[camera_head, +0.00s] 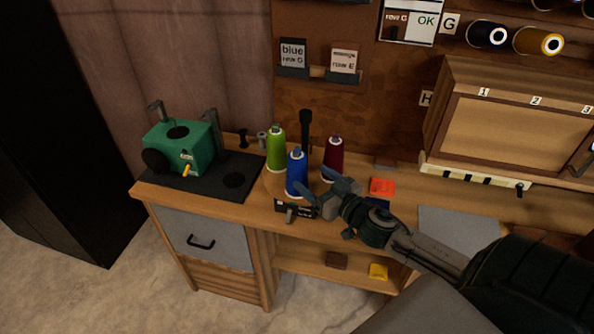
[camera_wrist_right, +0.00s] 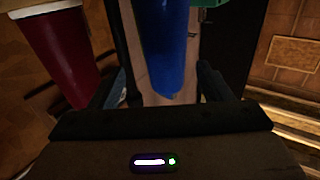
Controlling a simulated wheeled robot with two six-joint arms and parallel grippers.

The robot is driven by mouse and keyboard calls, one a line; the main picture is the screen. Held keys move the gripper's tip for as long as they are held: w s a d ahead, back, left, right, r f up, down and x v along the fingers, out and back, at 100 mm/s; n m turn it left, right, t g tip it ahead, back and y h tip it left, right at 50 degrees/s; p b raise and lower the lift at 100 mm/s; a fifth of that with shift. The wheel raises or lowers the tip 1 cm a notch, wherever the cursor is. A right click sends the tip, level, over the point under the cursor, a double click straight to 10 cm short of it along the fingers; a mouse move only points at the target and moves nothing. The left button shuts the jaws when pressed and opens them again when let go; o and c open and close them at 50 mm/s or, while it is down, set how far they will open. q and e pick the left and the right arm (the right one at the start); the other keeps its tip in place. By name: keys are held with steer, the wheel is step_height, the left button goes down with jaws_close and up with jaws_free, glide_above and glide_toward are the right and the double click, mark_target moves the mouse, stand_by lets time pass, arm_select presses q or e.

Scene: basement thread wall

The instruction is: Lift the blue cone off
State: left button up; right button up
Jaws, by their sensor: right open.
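The blue cone (camera_head: 296,176) stands upright on the bench, in front of a green cone (camera_head: 276,150) and a dark red cone (camera_head: 333,158). My right gripper (camera_head: 322,196) is open, close to the blue cone on its right side. In the right wrist view, the blue cone (camera_wrist_right: 163,45) shows between the two fingers (camera_wrist_right: 162,88). I cannot tell whether the fingers touch it. The dark red cone (camera_wrist_right: 62,50) is at the upper left of that view, just outside the fingers. My left gripper is not in view.
A black post (camera_head: 305,130) rises behind the cones. A green machine (camera_head: 180,145) stands on a dark mat at left. An orange-red square (camera_head: 382,187) lies right of the cones. A wooden cabinet (camera_head: 520,125) is at right. A small dark labelled block (camera_head: 290,208) sits at the front edge.

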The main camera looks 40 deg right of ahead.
mark_target(305, 173)
steer(key=w+p, duration=0.2)
steer(key=p, duration=0.1)
steer(key=shift+w+r, duration=0.1)
steer(key=shift+r, duration=0.15)
steer(key=shift+w+a+p, duration=0.25)
steer(key=shift+w+p, duration=0.15)
steer(key=shift+p, duration=0.25)
steer(key=shift+w+f, duration=0.1)
steer(key=shift+f, duration=0.15)
steer(key=shift+w+b, duration=0.15)
steer(key=shift+b, duration=0.15)
